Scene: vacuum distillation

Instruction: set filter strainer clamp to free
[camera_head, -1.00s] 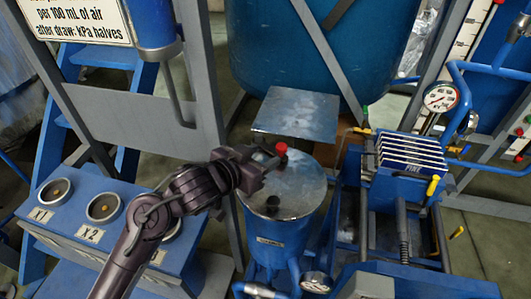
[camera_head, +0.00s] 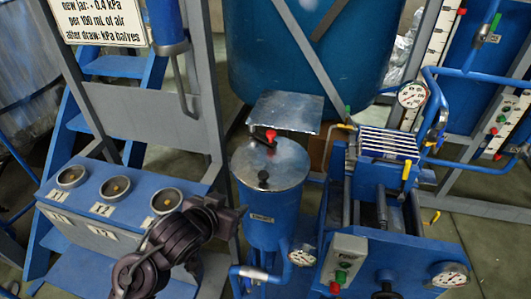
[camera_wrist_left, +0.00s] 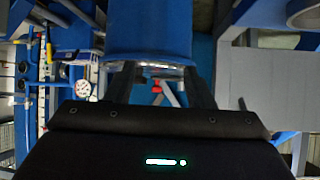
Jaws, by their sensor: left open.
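The filter strainer is a blue upright cylinder (camera_head: 272,232) with a round metal lid (camera_head: 285,165), right of centre in the head view. A clamp with a red-tipped handle (camera_head: 270,134) sits at the lid's back rim; whether it is locked or free cannot be told. A black knob (camera_head: 263,177) stands on the lid. My left gripper (camera_head: 238,213) is open and empty, left of the cylinder and below the lid, apart from the red handle. In the left wrist view, its two fingers (camera_wrist_left: 160,88) are spread, with a small red part beyond them. My right gripper is not in view.
A square metal plate (camera_head: 285,112) is behind the lid. A blue press with ribbed plates (camera_head: 388,145) and gauges stands at the right. A large blue tank (camera_head: 310,60) is behind.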

